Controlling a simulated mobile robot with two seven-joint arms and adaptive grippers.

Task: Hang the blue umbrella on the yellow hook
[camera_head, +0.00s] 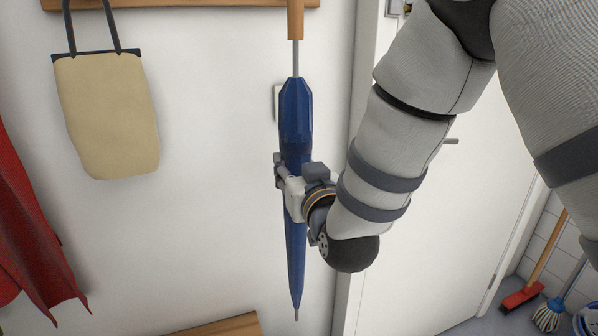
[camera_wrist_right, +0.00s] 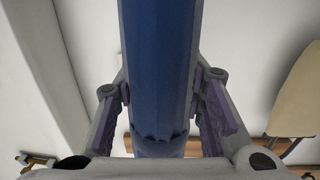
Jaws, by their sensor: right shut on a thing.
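The blue umbrella (camera_head: 296,105) is upright in front of the white wall, tip down. Its wooden handle (camera_head: 295,20) runs out of the top of the head view. My right gripper (camera_head: 293,183) is shut on the umbrella around its middle. In the right wrist view the umbrella (camera_wrist_right: 160,70) stands between the two fingers of the gripper (camera_wrist_right: 160,100). I cannot make out the yellow hook for certain; the top of the umbrella is outside the head view. My left gripper is not in view.
A wooden rail (camera_head: 190,3) runs along the top of the wall. A beige tote bag (camera_head: 108,115) and a red cloth (camera_head: 30,230) hang at the left. A wooden surface (camera_head: 225,326) is below. A white door (camera_head: 430,240) and brooms (camera_head: 540,270) are at the right.

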